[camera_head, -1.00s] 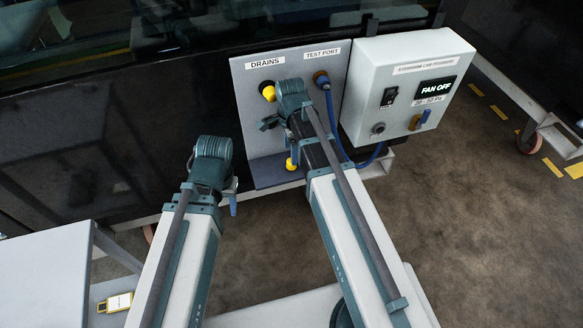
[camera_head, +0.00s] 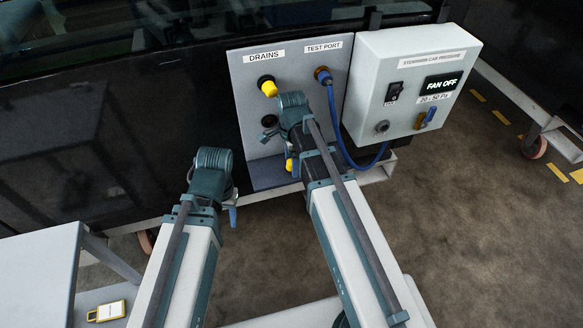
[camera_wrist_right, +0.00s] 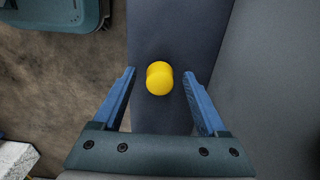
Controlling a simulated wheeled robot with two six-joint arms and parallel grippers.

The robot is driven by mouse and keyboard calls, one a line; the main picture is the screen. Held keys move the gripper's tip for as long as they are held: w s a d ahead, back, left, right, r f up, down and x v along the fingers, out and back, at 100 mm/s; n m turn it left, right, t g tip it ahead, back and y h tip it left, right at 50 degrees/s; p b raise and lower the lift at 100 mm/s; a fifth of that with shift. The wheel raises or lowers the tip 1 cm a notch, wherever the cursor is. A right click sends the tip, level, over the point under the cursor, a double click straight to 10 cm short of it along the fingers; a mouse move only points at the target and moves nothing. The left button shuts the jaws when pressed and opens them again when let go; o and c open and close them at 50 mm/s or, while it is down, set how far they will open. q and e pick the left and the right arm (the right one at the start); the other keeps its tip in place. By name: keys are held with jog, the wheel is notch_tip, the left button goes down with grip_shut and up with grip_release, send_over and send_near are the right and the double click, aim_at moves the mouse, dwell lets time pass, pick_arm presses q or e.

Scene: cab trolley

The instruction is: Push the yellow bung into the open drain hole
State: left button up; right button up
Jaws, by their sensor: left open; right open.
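The loose yellow bung (camera_head: 289,165) shows at the foot of the grey panel, partly hidden by my right arm. In the right wrist view the bung (camera_wrist_right: 159,78) lies between the two blue fingers of my right gripper (camera_wrist_right: 159,76), with gaps on both sides. That gripper is open and holds nothing. The open drain hole (camera_head: 269,121) is a dark ring on the panel, just left of my right wrist. Another yellow bung (camera_head: 269,88) sits in the drain above it. My left gripper (camera_head: 232,214) is open and empty, left of and below the panel.
A blue hose (camera_head: 332,120) hangs from the test port (camera_head: 322,74), right of my right wrist. A pale fan control box (camera_head: 411,85) stands right of the panel. A dark ledge (camera_head: 262,177) runs along the panel's foot. A grey table (camera_head: 38,270) is at lower left.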

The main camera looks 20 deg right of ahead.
grip_shut()
dwell(0.3)
jog(key=shift+r, duration=0.1)
